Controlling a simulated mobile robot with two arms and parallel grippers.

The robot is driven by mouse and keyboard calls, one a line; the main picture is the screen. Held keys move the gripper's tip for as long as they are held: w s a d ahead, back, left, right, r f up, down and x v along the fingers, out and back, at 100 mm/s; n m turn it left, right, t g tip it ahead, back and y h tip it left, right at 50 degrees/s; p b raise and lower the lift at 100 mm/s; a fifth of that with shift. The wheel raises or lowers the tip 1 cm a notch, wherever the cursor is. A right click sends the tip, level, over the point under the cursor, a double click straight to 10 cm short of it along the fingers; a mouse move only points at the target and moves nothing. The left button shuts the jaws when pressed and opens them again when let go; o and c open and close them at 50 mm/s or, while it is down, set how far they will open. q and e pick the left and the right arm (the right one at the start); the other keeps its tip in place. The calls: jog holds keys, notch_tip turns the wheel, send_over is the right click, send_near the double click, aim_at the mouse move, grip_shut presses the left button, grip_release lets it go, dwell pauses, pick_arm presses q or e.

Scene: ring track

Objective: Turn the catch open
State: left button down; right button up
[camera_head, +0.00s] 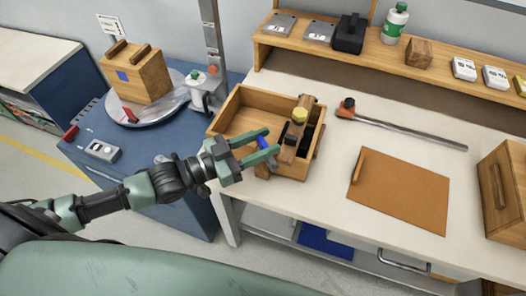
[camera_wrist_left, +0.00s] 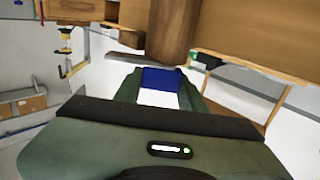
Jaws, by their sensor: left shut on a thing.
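My left gripper (camera_head: 273,141) reaches in from the left to the front of an open wooden box (camera_head: 226,118) on the bench. Its green fingers are closed on a small blue piece (camera_head: 264,143), which looks like the catch. In the left wrist view the blue piece (camera_wrist_left: 162,77) sits between the fingers, with a white face below it. The catch's turn angle cannot be told. My right gripper is not in view.
A brown board (camera_head: 405,195) and a long-handled tool with an orange head (camera_head: 400,128) lie to the right on the bench. A shelf (camera_head: 435,72) with bottle and boxes runs behind. A wooden block (camera_head: 138,78) stands on a round plate at left.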

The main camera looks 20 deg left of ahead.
pick_arm(q)
jog(key=m+g+h+b, duration=0.2)
jog(key=b, duration=0.1)
jog(key=shift+w+a+f+g, duration=0.1)
jog(key=shift+w+f+g, duration=0.1)
jog(key=shift+g, duration=0.1)
jog(key=shift+r+m+g+h+b, duration=0.15)
jog(key=shift+m+g+h+b, duration=0.4)
jog(key=shift+m+g, duration=0.35)
jog(key=shift+s+r+m+g+h, duration=0.1)
jog(key=shift+m+g+h, duration=0.55)
jog(key=shift+g, duration=0.45)
jog(key=m+g, duration=0.2)
jog(key=g, duration=0.1)
jog(key=shift+g+h+p, duration=0.3)
jog(key=shift+h+p, duration=0.05)
jog(key=shift+h, duration=0.05)
jog(key=shift+m+g, duration=0.95)
jog(key=shift+g, duration=0.65)
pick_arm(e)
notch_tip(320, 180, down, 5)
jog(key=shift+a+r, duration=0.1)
pick_arm(q)
jog(key=shift+m+g, duration=0.3)
jog(key=shift+m, duration=0.1)
jog(key=c, duration=0.8)
grip_release()
jog(key=shift+c, duration=0.2)
